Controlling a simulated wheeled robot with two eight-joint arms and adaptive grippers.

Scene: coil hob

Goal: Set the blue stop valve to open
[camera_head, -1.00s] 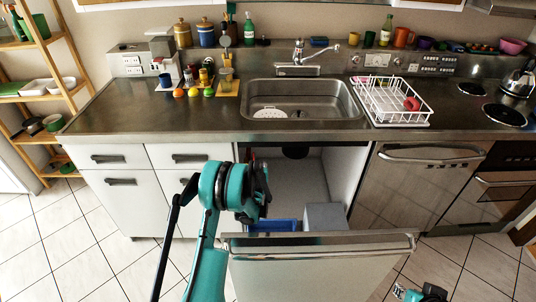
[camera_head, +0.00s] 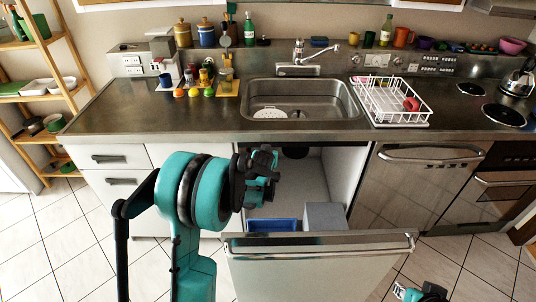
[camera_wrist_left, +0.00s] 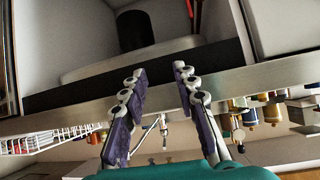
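I cannot make out a blue stop valve in either view. The open sink cabinet (camera_head: 330,165) shows a pale interior, with a blue tray (camera_head: 273,225) and a grey box (camera_head: 325,216) low down. A dark round part (camera_head: 295,152) hangs under the sink; in the left wrist view a dark cylinder (camera_wrist_left: 134,30) shows in the cabinet. My left gripper (camera_head: 262,178) is in front of the cabinet's left side; its fingers (camera_wrist_left: 160,69) are apart and empty in the wrist view. A small part of my right arm (camera_head: 428,292) shows at the bottom edge; its fingers are unclear.
A dishwasher (camera_head: 415,190) stands right and white drawers (camera_head: 115,160) left. The sink (camera_head: 300,98) and dish rack (camera_head: 392,100) are on top.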

